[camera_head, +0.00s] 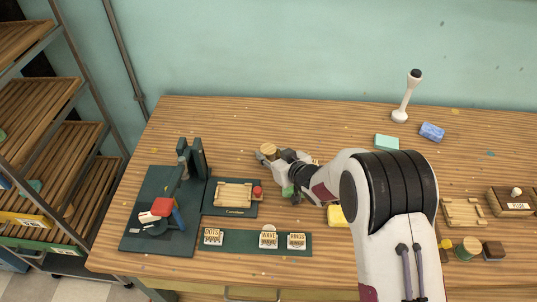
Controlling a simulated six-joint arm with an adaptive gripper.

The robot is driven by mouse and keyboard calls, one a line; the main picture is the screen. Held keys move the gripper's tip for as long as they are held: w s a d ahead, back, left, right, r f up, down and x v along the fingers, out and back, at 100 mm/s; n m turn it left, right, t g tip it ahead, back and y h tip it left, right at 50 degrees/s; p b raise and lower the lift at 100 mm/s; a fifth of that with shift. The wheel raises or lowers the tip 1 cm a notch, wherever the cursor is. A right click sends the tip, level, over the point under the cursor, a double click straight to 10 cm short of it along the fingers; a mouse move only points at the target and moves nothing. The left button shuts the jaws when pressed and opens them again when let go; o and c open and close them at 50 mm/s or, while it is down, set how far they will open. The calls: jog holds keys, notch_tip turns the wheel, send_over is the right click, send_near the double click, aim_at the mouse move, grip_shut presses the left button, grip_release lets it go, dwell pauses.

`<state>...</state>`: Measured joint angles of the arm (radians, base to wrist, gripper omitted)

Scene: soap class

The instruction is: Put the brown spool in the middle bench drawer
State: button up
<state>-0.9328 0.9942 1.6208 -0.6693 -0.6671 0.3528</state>
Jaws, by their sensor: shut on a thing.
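My gripper (267,156) is over the middle of the bench, behind the dark green plate. It is shut on a small round wooden-ended thing (268,148), which looks like the brown spool; its side is mostly hidden by the fingers. I cannot tell whether it touches the bench top. A drawer front with a dark handle (252,293) shows under the front edge of the bench, cut off by the picture's bottom. I cannot tell whether this is the middle drawer or how far it is open.
A dark green press (165,215) stands at left. A plate with a wooden tray (233,195) and a strip of stamps (255,242) lie in front of my gripper. A green-sided spool (468,247), wooden tray (462,212) and soaps (431,131) are at right. The back left bench is clear.

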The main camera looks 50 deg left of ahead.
aim_at(269, 149)
jog(key=shift+c, duration=0.6)
jog(key=shift+r, duration=0.1)
jog(key=shift+r, duration=4.95)
